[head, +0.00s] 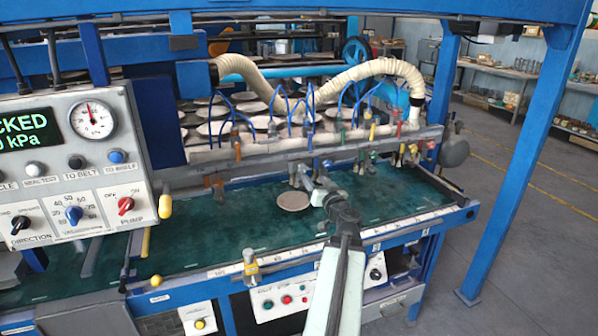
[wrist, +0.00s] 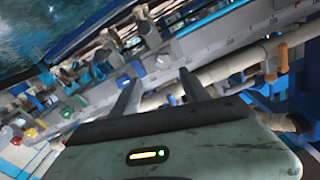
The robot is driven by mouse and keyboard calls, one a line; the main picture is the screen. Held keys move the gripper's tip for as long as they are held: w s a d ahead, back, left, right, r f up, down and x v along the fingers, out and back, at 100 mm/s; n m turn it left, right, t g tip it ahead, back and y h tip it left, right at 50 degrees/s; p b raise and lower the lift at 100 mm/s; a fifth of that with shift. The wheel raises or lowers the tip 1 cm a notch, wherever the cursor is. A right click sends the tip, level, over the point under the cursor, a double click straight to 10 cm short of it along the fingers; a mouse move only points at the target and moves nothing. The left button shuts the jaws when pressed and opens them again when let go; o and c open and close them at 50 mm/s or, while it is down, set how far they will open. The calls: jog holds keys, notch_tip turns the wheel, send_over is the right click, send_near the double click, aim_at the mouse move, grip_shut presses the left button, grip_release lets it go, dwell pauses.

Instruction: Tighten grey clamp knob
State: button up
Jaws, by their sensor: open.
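My gripper (head: 318,188) is at the end of my arm, over the green belt and in front of the pipe rail with its clamps. In the wrist view its two dark fingers (wrist: 157,86) stand apart with nothing seen between them. I cannot single out the grey clamp knob with certainty. Small grey fittings sit along the rail (head: 270,150) among coloured ones. Contact between my gripper and any fitting cannot be seen.
A round plate (head: 293,200) lies on the green belt (head: 225,220), left of my gripper. A control panel (head: 70,170) stands at the left. A blue post (head: 520,160) rises at the right. A yellow-topped bracket (head: 250,265) stands on the front rail.

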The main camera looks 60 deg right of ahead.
aim_at(304, 169)
jog(key=x, duration=0.8)
jog(key=shift+w+a, duration=0.25)
jog(key=shift+w, duration=0.05)
jog(key=shift+s, duration=0.1)
grip_shut()
